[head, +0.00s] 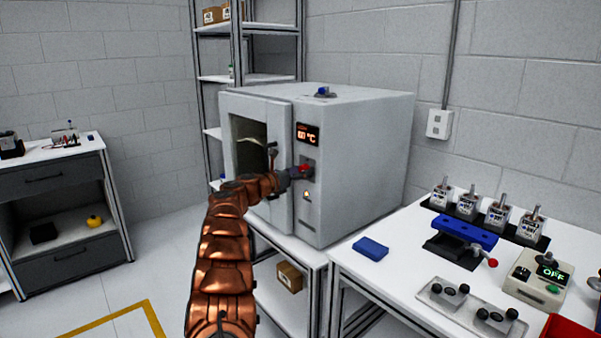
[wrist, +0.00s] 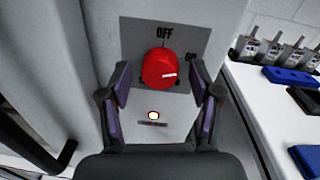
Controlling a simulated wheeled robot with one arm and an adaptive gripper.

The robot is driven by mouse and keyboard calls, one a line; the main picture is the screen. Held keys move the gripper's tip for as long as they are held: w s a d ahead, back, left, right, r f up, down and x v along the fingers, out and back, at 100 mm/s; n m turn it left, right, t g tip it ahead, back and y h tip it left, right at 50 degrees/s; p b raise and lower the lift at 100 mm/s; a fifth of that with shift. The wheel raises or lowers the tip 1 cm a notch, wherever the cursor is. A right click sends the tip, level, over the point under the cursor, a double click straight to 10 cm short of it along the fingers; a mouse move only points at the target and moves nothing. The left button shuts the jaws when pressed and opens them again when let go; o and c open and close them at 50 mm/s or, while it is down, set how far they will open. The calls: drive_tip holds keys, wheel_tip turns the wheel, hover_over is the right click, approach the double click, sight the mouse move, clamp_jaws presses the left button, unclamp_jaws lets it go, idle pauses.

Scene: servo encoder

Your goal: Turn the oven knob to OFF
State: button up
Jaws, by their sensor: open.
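The white oven (head: 358,150) stands on a bench, with a lit display on its front. Its red knob (wrist: 160,68) sits on a grey plate marked OFF at the top and a second, partly hidden label at the right. A white mark on the knob points right, toward the second label, not up at OFF. The knob also shows in the head view (head: 305,170), partly covered by my gripper. My gripper (wrist: 160,78) is open, with one finger on each side of the knob. I cannot tell whether the fingers touch it.
A glowing indicator (wrist: 153,115) is below the knob. The oven door handle (wrist: 45,150) is at the left. To the right, a white table (head: 400,270) holds a blue vise (head: 464,232), several switches and a blue block (head: 370,249).

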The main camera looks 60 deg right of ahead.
drive_tip(key=c, duration=1.1)
drive_tip(key=shift+c, duration=0.2)
drive_tip(key=shift+r+n, duration=0.1)
drive_tip(key=shift+n, duration=0.3)
drive_tip(key=shift+s+r+n+p, duration=0.1)
drive_tip(key=shift+r+n+p, duration=0.05)
drive_tip(key=shift+n+p, duration=0.65)
drive_tip(key=n+p, duration=0.3)
drive_tip(key=n, duration=0.1)
drive_tip(key=shift+r+n, duration=0.15)
drive_tip(key=shift+n, duration=0.15)
drive_tip(key=n+p, duration=0.2)
drive_tip(key=n, duration=0.1)
drive_tip(key=shift+y+p, duration=0.3)
drive_tip(key=shift+p, duration=0.1)
drive_tip(key=shift+n+g+p, duration=0.4)
drive_tip(key=shift+n+p, duration=0.8)
drive_tip(key=shift+n, duration=0.6)
